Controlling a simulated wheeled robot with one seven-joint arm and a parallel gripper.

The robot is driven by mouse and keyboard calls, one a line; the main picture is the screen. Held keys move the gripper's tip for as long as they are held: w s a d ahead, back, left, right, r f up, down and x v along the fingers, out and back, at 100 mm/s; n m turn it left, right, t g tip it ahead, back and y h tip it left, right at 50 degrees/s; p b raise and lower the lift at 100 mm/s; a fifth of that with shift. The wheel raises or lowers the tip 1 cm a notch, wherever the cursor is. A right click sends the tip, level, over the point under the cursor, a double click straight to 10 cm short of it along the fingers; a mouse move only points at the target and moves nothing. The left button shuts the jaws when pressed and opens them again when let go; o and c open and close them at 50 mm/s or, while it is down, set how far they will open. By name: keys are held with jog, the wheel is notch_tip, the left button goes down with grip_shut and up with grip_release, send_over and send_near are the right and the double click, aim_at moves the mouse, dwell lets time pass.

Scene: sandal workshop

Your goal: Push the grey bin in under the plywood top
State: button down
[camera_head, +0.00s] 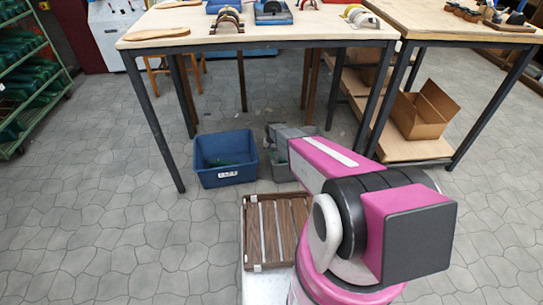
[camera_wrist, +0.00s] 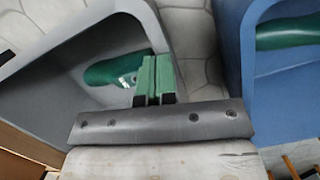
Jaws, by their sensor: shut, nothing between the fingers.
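The grey bin (camera_head: 281,173) stands on the floor by the front of the table, right of the blue bin, largely hidden by my arm in the head view. In the wrist view the grey bin (camera_wrist: 58,42) fills the left side, with a green item (camera_wrist: 112,70) inside. The plywood top (camera_head: 260,31) is on dark legs above and behind the bins. My gripper (camera_wrist: 154,66) is shut and empty, its green fingers over the grey bin near one wall. I cannot tell whether they touch it.
The blue bin (camera_head: 225,160) stands close beside the grey bin, near the table's left front leg (camera_head: 155,130). A second table (camera_head: 460,25) with a cardboard box (camera_head: 424,112) on its lower shelf is at right. A green rack (camera_head: 35,90) is at left. Floor at left is clear.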

jog(key=w+d, duration=0.1)
jog(key=w, duration=1)
jog(key=s+d+r, duration=0.2)
jog(key=s+r, duration=0.9)
jog(key=s, duration=0.2)
jog(key=s+d+r+n+t, duration=0.1)
jog(key=s+d+r, duration=0.2)
jog(key=s+r, duration=0.9)
jog(key=s+d+r+t, duration=0.1)
jog(key=s+d+r, duration=0.2)
jog(key=s+r, duration=0.8)
jog(key=s, duration=0.3)
jog(key=shift+s+r+n, duration=0.3)
jog(key=shift+s, duration=0.05)
